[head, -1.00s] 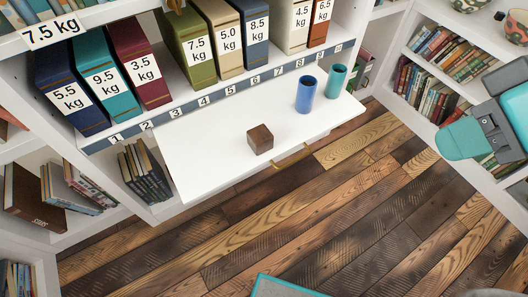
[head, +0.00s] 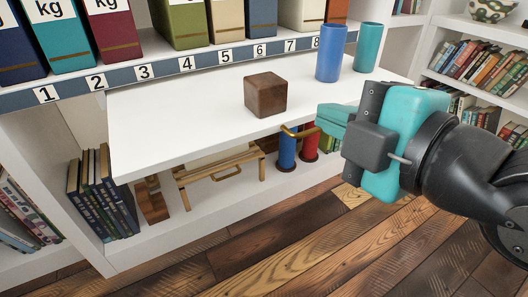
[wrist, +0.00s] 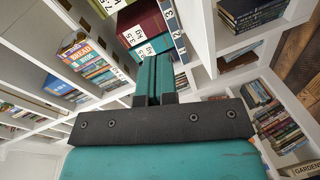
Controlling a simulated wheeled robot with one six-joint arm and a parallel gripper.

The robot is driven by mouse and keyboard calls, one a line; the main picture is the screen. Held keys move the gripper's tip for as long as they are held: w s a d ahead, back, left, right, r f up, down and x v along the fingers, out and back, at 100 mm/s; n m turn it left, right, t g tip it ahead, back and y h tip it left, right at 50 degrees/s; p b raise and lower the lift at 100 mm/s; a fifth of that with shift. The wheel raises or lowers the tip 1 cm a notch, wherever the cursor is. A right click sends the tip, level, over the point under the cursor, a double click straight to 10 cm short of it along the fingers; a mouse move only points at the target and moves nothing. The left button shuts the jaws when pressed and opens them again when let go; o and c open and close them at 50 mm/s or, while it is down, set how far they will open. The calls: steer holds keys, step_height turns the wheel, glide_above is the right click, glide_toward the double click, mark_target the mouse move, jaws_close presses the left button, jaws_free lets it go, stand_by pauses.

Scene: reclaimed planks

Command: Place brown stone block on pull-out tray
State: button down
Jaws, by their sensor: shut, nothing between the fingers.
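The brown stone block (head: 265,94) is a dark brown cube. It rests on the white pull-out tray (head: 190,120), near the front edge and left of two cups. The tray sticks out from the shelf below the numbered strip. My gripper (head: 322,120) is at the right in the head view, just off the tray's front edge and apart from the block. Its teal fingers are together with nothing between them; they also show closed in the wrist view (wrist: 154,75). The block is not visible in the wrist view.
A blue cup (head: 331,52) and a teal cup (head: 367,47) stand on the tray's right part. A brass handle (head: 298,131) is on the tray's front. Binders (head: 115,30) stand above the numbered strip. Books (head: 103,190) and a small wooden stand (head: 220,172) are on the shelf below.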

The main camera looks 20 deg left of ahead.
mark_target(266, 99)
steer(key=w+a+f+n+p, duration=0.1)
steer(key=w+a+p, duration=0.1)
steer(key=p, duration=0.3)
steer(key=w+a+n+y+p, duration=0.1)
steer(key=w+a+p, duration=0.1)
steer(key=a+p, duration=0.3)
steer(key=w+a+f+n+p, duration=0.1)
steer(key=a+p, duration=0.2)
steer(key=p, duration=0.4)
steer(key=shift+w+a+f+y, duration=0.25)
steer(key=shift+w+f+y, duration=0.1)
steer(key=shift+w+y, duration=0.05)
steer(key=shift+w+a+f+p, duration=0.15)
steer(key=shift+w+p, duration=0.65)
steer(key=shift+p, duration=0.45)
steer(key=shift+w+f, duration=0.15)
steer(key=shift+w, duration=0.05)
